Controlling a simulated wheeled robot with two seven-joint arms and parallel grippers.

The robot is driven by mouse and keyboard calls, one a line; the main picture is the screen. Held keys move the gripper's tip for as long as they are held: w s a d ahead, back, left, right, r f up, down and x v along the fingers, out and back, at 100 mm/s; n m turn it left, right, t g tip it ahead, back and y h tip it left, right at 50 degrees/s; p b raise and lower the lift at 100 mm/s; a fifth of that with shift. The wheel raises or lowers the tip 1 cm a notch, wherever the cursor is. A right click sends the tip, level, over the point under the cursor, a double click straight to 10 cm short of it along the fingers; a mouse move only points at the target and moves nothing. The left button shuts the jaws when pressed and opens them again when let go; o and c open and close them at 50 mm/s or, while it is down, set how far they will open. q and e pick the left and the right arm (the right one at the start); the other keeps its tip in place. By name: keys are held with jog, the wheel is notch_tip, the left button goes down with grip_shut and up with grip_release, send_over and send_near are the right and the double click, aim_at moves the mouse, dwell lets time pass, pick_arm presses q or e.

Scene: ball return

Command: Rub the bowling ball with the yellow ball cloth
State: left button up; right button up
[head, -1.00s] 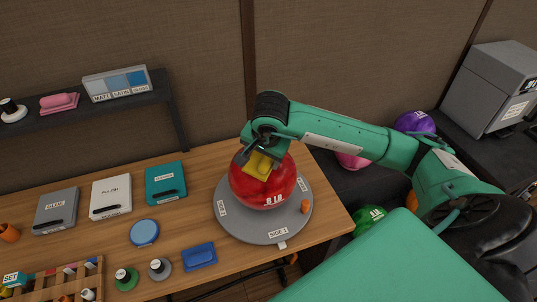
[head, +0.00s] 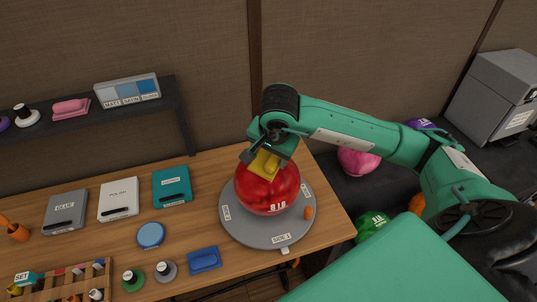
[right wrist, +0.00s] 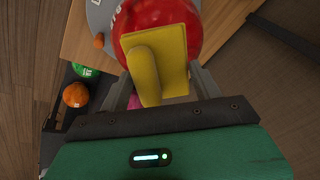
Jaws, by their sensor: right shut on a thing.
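The red bowling ball (head: 272,192), marked "8 LB", sits on a round grey turntable (head: 240,232) on the wooden table. My right gripper (head: 261,158) is shut on the yellow ball cloth (head: 265,164) and holds it at the upper front of the ball. In the right wrist view the yellow cloth (right wrist: 150,58) lies between the fingers, over part of the red ball (right wrist: 168,12). The cloth looks close against the ball, but I cannot tell how firmly it touches. My left gripper is out of view.
Grey, white and teal boxes (head: 172,187) stand left of the turntable, near a blue round lid (head: 151,235) and a blue tray (head: 205,259). A dark shelf (head: 88,117) stands behind. More balls, one green (head: 371,224), lie on the dark rack at right.

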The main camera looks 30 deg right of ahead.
jog(key=shift+r, duration=0.1)
jog(key=shift+v, duration=1.5)
jog(key=shift+s, duration=0.1)
